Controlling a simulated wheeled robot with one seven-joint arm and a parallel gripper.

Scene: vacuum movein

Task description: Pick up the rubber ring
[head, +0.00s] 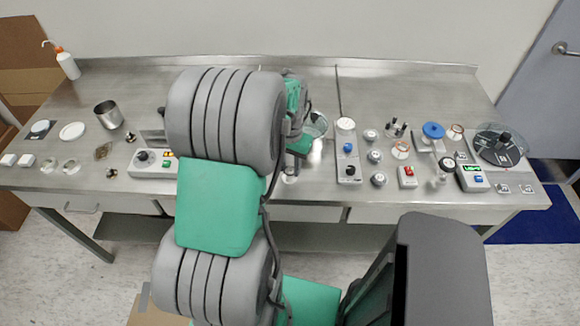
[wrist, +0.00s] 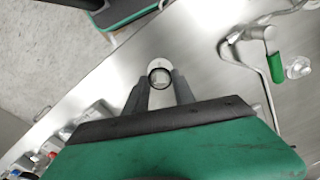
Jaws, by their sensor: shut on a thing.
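The rubber ring (wrist: 150,80) is a thin black loop in the wrist view. It lies between the tips of my gripper (wrist: 159,83), whose two grey fingers are shut on it. A small pale round-ended piece (wrist: 157,65) shows behind and through the ring. I cannot tell whether the ring is clear of it or touching it. In the head view my own arm covers the fingertips and the ring.
A glass dish (head: 315,124) stands behind. A control box (head: 348,160) and several small fittings are right; another box (head: 153,162) and a metal cup (head: 109,114) are left. A green-handled metal part (wrist: 274,67) is nearby.

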